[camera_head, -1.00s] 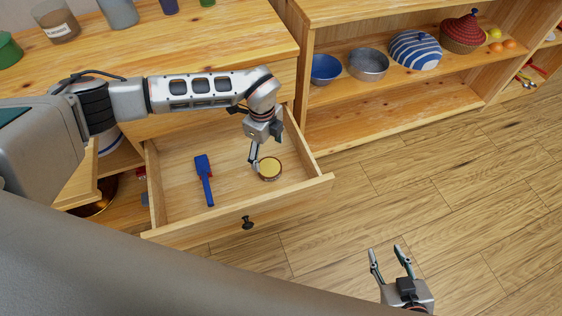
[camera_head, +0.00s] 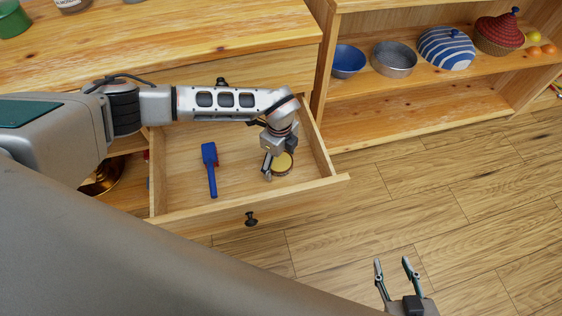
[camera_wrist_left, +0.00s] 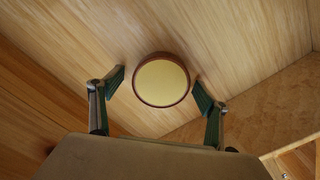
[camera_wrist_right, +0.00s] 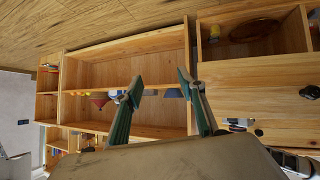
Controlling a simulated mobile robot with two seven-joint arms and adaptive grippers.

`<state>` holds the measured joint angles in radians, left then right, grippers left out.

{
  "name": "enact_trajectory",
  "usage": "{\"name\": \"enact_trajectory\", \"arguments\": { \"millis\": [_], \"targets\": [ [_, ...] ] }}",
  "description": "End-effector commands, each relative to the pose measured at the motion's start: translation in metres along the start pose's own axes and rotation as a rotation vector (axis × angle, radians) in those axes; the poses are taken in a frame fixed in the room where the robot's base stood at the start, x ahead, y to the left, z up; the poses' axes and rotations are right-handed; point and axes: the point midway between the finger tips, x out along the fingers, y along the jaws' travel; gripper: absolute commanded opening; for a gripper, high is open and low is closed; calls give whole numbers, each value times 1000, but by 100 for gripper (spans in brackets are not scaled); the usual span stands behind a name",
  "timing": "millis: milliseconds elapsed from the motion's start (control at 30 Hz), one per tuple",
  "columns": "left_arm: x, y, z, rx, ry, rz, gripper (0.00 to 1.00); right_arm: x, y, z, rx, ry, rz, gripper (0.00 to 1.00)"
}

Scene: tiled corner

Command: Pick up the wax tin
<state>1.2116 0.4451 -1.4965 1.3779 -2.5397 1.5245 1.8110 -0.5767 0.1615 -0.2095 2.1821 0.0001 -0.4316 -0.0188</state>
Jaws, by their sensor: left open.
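The wax tin (camera_head: 283,164) is a small round tin with a pale yellow top and a dark rim. It lies in the open drawer (camera_head: 240,206), toward its right side. In the left wrist view the tin (camera_wrist_left: 162,82) sits between and just beyond the fingertips of my left gripper (camera_wrist_left: 161,84), which is open. In the head view my left gripper (camera_head: 272,168) is over the tin and partly hides it. My right gripper (camera_head: 392,264) is open and empty above the floor; its spread fingers also show in the right wrist view (camera_wrist_right: 160,82).
A blue brush-like tool (camera_head: 210,166) lies left of the tin in the drawer. The drawer walls surround both. A shelf at right holds a blue bowl (camera_head: 348,62), a metal bowl (camera_head: 394,58) and a striped dome (camera_head: 446,48). The wooden floor (camera_head: 440,180) is clear.

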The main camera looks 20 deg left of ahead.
Motion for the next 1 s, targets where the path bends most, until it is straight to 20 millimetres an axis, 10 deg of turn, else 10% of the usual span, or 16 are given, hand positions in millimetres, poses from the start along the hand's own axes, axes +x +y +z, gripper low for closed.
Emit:
{"name": "enact_trajectory", "arguments": {
  "millis": [133, 333, 733, 1000],
  "targets": [
    [-4, -2, 0, 0, -1, -5, 76, -1, 2, -7, -1, 11, 2, 40],
    [-4, -2, 0, 0, 0, -5, 31, 0, 3, -5, 0, 8, 5, 40],
    [-14, -3, 0, 0, -1, -9, 31, 0, 5, -4, 0, 4, 11, 40],
    [-78, -6, 2, 0, -4, -18, 31, -4, 15, -19, -2, 19, 29, 40]
  ]
}}
